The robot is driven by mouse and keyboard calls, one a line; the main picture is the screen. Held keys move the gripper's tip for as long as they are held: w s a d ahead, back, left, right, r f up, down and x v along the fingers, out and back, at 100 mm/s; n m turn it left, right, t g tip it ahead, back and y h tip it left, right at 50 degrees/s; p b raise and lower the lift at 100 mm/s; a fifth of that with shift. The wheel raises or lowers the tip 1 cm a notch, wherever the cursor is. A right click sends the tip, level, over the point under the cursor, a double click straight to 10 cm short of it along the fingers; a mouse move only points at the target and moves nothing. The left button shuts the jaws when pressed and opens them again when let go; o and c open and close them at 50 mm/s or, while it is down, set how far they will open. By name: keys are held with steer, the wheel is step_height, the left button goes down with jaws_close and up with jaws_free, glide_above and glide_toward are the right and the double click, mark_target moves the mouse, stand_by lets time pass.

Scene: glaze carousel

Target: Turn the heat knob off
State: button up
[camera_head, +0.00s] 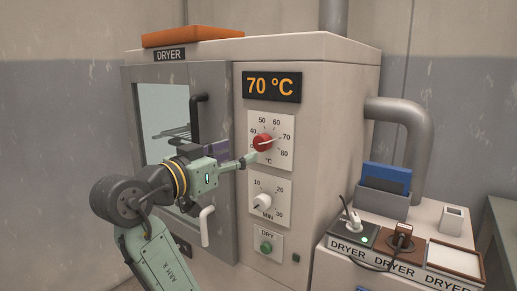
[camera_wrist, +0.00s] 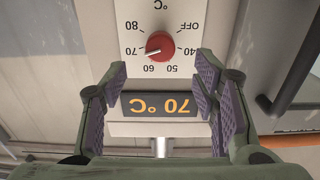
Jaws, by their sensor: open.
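The red heat knob (camera_head: 262,142) sits on a white temperature dial plate (camera_head: 284,157) on the dryer's front. Its white pointer is at 70. In the wrist view, which is upside down, the knob (camera_wrist: 160,45) shows beyond the fingertips, and the dial's OFF mark is visible. My gripper (camera_head: 248,160) is at the plate's lower left edge in the head view, close to the knob. In the wrist view my gripper (camera_wrist: 162,74) has its padded fingers spread wide, with nothing held between them. I cannot tell whether a fingertip touches the plate.
The display (camera_head: 272,87) above reads 70 °C. A minute knob (camera_head: 262,202) and a green DRY button (camera_head: 266,247) are below. The dryer door (camera_head: 158,82) with its handle is left, near my arm. A side bench (camera_head: 330,262) with plugs stands right.

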mark_target(259, 145)
steer(key=p+x, duration=0.1)
steer(key=x, duration=0.8)
steer(key=shift+p, duration=0.3)
steer(key=shift+c, duration=0.3)
steer(key=shift+a, duration=0.1)
steer(key=c, duration=1.1)
